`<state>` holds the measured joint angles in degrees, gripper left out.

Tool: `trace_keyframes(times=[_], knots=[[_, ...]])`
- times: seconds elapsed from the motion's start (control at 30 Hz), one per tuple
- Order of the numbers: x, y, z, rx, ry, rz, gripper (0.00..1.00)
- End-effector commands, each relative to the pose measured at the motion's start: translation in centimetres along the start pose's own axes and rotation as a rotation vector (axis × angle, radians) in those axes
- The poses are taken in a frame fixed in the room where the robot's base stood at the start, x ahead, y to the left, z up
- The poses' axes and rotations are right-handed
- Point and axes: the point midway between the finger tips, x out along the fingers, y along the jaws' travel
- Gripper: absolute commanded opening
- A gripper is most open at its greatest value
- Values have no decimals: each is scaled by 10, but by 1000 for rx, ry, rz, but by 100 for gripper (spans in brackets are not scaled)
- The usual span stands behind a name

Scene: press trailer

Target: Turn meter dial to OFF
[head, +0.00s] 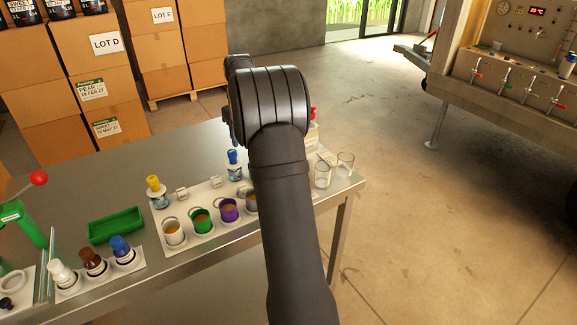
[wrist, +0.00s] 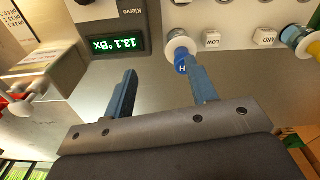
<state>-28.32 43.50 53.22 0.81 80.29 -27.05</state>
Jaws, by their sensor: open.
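The left finger is below the display; the right finger overlaps a blue cap marked H. In the head view my arm hides the gripper and the meter.
The blue-capped bottle (wrist: 181,60) stands by LOW and MID labels, with a yellow-capped one (wrist: 303,42) at right. In the head view, cups (head: 201,220), a green tray (head: 116,226) and glass beakers (head: 345,164) stand on the metal table (head: 180,160). The floor at right is clear.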

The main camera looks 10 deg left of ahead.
Motion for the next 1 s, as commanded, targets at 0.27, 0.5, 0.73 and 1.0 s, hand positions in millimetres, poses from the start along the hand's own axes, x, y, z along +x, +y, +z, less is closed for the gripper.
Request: trace_keyframes(times=[0.27,0.5,0.73,1.0], knots=[[-35,60,48,677,-29,8,52],[-56,92,81,1106,-47,19,52],[-57,98,90,1227,-55,23,52],[-14,98,92,1226,-58,22,52]])
